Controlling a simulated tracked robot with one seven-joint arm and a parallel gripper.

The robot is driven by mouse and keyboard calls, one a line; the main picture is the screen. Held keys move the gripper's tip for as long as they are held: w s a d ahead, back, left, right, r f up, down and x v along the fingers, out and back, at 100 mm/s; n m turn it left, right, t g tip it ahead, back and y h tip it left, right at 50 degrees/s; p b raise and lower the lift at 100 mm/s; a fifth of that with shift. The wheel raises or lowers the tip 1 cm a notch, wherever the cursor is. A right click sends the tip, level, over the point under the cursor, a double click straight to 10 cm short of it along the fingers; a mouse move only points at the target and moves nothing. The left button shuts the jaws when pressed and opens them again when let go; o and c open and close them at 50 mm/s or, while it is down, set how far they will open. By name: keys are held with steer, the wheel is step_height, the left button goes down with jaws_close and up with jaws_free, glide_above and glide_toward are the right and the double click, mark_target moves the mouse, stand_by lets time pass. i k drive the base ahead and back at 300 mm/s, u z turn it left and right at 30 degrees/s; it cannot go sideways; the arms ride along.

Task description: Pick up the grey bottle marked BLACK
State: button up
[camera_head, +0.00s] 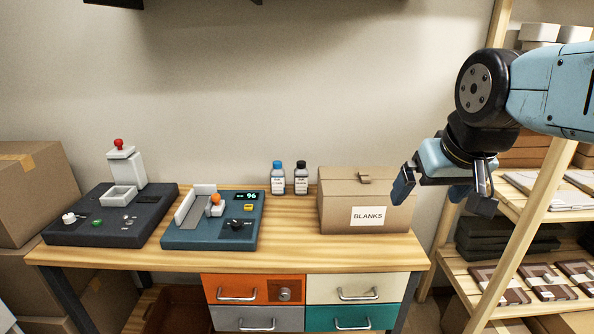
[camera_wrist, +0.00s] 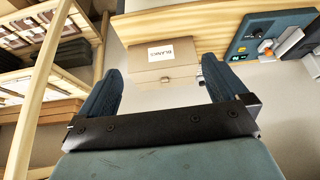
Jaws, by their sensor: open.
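Two small grey bottles stand upright side by side at the back of the wooden table. The right one, with a black cap, is the grey bottle (camera_head: 301,179); its label print is too small to read. The left one is a bottle with a blue cap (camera_head: 278,179). My gripper (camera_head: 440,196) is open and empty, in the air to the right of the blanks box and well away from the bottles. In the wrist view my gripper (camera_wrist: 162,88) shows its two fingers spread apart, with the box beyond them. No bottle shows clearly in the wrist view.
The cardboard box marked BLANKS (camera_head: 345,210) stands between the bottles and my gripper. A teal device (camera_head: 185,237) and a dark device (camera_head: 100,232) occupy the left of the wooden table (camera_head: 290,245). A wooden shelf (camera_head: 515,250) stands at the right.

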mark_target(301, 173)
steer(key=z, duration=0.05)
steer(key=i, duration=0.15)
steer(key=u, duration=2.8)
steer(key=k, duration=1.3)
steer(key=z, duration=0.25)
steer(key=i, duration=0.55)
steer(key=z, duration=0.65)
steer(key=i, duration=0.7)
steer(key=z, duration=0.3)
